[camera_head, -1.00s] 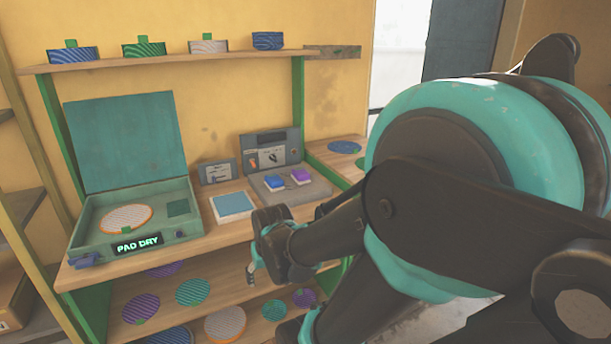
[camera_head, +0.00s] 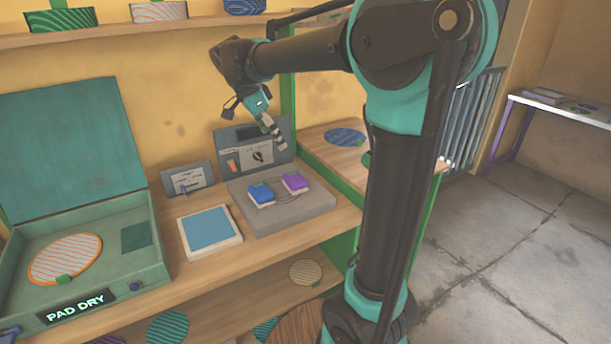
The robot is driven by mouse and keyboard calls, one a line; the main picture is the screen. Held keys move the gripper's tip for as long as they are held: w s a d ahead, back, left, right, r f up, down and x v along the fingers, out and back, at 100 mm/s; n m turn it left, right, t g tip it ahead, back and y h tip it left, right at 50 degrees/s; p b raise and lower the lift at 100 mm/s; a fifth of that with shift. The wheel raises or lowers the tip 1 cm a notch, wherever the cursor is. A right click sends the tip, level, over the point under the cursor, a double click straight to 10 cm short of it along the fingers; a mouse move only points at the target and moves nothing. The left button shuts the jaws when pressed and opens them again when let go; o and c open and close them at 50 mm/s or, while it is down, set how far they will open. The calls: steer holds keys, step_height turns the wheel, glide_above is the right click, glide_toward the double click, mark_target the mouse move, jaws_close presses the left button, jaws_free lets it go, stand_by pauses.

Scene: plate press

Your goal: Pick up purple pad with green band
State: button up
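A small purple pad (camera_head: 295,182) lies on the right of a grey plate (camera_head: 305,207) on the bench. I cannot make out a green band on it at this size. A blue pad (camera_head: 260,194) with a greenish top lies just left of it. My gripper (camera_head: 271,130) hangs above and behind the pads, in front of the upright grey panel (camera_head: 252,155), pointing down and apart from both pads. Nothing shows held in it. Its fingers are too small and side-on to tell open from shut.
A green open case (camera_head: 150,285) marked PAD DRY holds an orange-rimmed disc at left. A white-framed blue pad (camera_head: 209,232) lies between the case and plate. A shelf (camera_head: 90,34) with round tubs runs above. Discs lie on the lower shelf. Open floor is at right.

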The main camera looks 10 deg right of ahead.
mark_target(295, 177)
steer(key=x, duration=1.7)
steer(key=shift+w+d, duration=0.1)
steer(key=shift+c, duration=0.3)
steer(key=c, duration=1.2)
